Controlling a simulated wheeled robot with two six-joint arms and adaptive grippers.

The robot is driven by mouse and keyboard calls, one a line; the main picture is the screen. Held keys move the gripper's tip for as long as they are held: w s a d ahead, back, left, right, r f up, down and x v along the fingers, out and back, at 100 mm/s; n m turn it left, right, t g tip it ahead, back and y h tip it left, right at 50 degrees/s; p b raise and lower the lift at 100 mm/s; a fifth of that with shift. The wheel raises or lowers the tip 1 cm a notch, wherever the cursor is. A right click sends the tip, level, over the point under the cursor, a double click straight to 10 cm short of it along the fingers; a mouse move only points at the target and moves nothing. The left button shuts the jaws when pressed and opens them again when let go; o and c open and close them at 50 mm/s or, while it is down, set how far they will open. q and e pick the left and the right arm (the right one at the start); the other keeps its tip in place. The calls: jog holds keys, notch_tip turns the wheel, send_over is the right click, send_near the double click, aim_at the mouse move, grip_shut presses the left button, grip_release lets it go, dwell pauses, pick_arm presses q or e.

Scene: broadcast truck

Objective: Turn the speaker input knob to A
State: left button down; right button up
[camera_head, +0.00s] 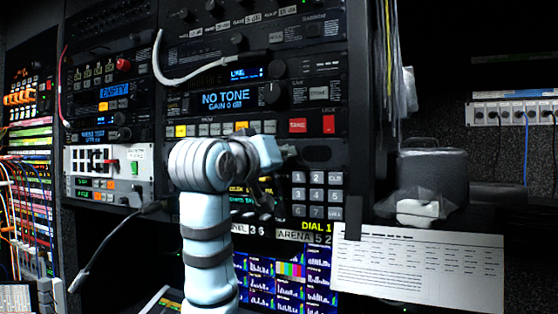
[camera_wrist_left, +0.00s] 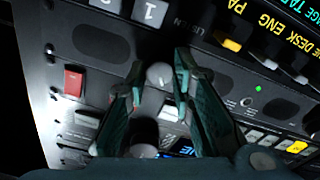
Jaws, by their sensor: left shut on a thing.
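In the left wrist view a round grey knob (camera_wrist_left: 158,76) with a pale pointer mark stands on a dark panel. The dark green fingers of my left gripper (camera_wrist_left: 160,68) are on either side of it and shut on it. Its position letters cannot be read. In the head view my left gripper (camera_head: 284,153) is at the panel, right of my pale blue arm, and mostly hides the knob. My right gripper is not in view.
A second, darker knob (camera_wrist_left: 143,134) and a red button (camera_wrist_left: 74,80) are close by. A keypad (camera_head: 317,195) sits below right of the gripper. A display (camera_head: 226,101) reads NO TONE. A paper sheet (camera_head: 420,265) hangs at right.

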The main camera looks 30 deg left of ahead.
pick_arm(q)
jog(key=shift+n+b, duration=0.3)
jog(key=shift+n, duration=1)
jog(key=c, duration=1.4)
grip_release()
jog(key=shift+w, duration=0.1)
jog(key=s, duration=0.7)
jog(key=shift+s+d+f, duration=0.2)
jog(key=shift+s+f, duration=0.05)
jog(key=shift+s, duration=0.05)
